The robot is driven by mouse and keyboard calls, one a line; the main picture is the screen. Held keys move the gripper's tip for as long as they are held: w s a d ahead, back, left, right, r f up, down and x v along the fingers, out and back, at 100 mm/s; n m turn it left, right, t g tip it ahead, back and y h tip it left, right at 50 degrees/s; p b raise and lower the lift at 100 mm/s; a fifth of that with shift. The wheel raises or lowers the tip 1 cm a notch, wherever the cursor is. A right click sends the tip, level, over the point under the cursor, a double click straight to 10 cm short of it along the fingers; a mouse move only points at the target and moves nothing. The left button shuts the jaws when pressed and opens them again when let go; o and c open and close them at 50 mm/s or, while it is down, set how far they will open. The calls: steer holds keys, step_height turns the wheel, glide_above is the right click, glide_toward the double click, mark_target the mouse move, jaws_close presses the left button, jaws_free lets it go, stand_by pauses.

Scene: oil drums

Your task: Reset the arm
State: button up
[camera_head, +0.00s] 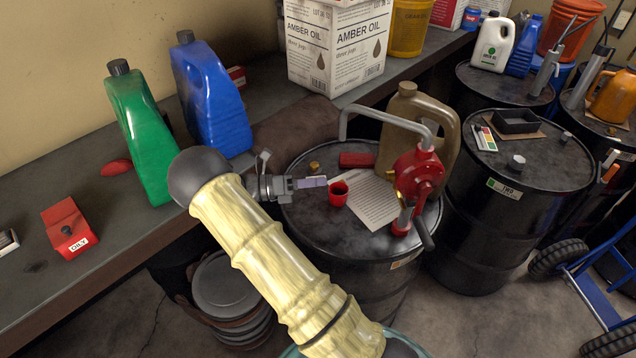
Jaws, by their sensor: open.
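My arm (268,262) reaches up from the bottom of the view, wrapped in a yellowish cover, with a dark round joint at its bend. My gripper (318,182) points right from that joint, above the left part of the nearest oil drum's top (300,225). Its jaws are seen small and side-on, with nothing visible held between them. A red cup (338,193) stands just right of the fingertips in the picture; I cannot tell the gap in depth.
A red hand pump (418,175), a tan jug (407,112) and a paper (372,205) are on the same drum. A green jug (142,135) and a blue jug (212,98) stand on the bench (110,215) close to my arm's bend. More drums (500,200) stand right.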

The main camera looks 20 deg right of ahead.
steer(key=s+a+f+m+y, duration=0.1)
steer(key=s+a+m+y, duration=0.1)
steer(key=s+m+y, duration=0.75)
steer(key=s+a+r+m+t+y, duration=0.5)
steer(key=s+a+m+t+y, duration=0.2)
steer(key=m, duration=0.7)
steer(key=shift+s+a+r+t+y, duration=0.3)
steer(key=shift+s+a+t+y, duration=0.1)
steer(key=shift+s+a, duration=0.6)
steer(key=shift+w+a, duration=0.1)
